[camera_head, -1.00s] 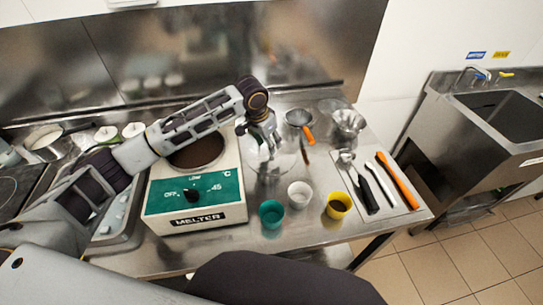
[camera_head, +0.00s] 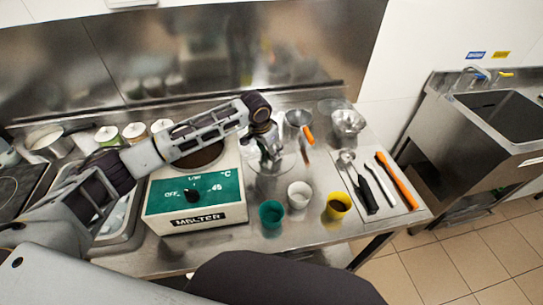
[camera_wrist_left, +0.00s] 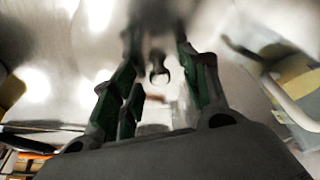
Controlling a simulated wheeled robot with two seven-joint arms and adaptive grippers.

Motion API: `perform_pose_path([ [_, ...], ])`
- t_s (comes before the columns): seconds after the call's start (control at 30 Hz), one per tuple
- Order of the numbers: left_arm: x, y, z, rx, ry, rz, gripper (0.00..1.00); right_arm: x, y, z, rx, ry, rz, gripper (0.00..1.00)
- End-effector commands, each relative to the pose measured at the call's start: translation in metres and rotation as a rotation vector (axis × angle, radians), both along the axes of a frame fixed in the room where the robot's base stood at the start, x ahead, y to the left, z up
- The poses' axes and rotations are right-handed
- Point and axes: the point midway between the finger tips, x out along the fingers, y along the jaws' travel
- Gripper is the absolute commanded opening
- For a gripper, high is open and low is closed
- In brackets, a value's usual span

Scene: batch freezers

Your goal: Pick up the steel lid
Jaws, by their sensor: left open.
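The steel lid appears as a pale, shiny round disc (camera_head: 291,163) on the steel counter, right of the melter. The gripper partly hides it. My left gripper (camera_head: 269,162) is over the disc with its fingers pointing down. In the left wrist view, the two green-sided fingers (camera_wrist_left: 158,62) are apart. A small dark loop-like part (camera_wrist_left: 159,74), possibly the lid's handle, shows between them against a blurred shiny surface. I cannot tell whether the fingers touch it. My right gripper is not in view.
The melter (camera_head: 195,215) stands close left of the gripper. Teal (camera_head: 271,214), white (camera_head: 299,195) and yellow (camera_head: 338,206) cups stand in front. A strainer (camera_head: 299,118) and a metal bowl (camera_head: 347,122) are behind right. Tools lie on a tray (camera_head: 403,201) at right.

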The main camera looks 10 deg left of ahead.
Motion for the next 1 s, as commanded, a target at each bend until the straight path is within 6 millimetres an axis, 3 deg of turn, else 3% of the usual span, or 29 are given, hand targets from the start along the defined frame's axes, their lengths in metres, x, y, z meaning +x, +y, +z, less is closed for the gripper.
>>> perform_pose_path([
  [0.1, 0.0, 0.0, 0.0, 0.0, 0.0, 0.0, 0.43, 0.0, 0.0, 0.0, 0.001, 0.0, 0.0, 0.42],
  [0.43, 0.0, 0.0, 0.0, 0.0, 0.0, 0.0, 0.0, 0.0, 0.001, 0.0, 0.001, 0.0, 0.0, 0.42],
  [0.77, 0.0, 0.0, 0.001, -0.001, -0.001, 0.0, 0.0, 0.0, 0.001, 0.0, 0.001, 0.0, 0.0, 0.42],
  [1.0, 0.001, 0.0, 0.015, -0.001, -0.002, -0.001, 0.0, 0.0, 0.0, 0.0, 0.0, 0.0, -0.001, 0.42],
])
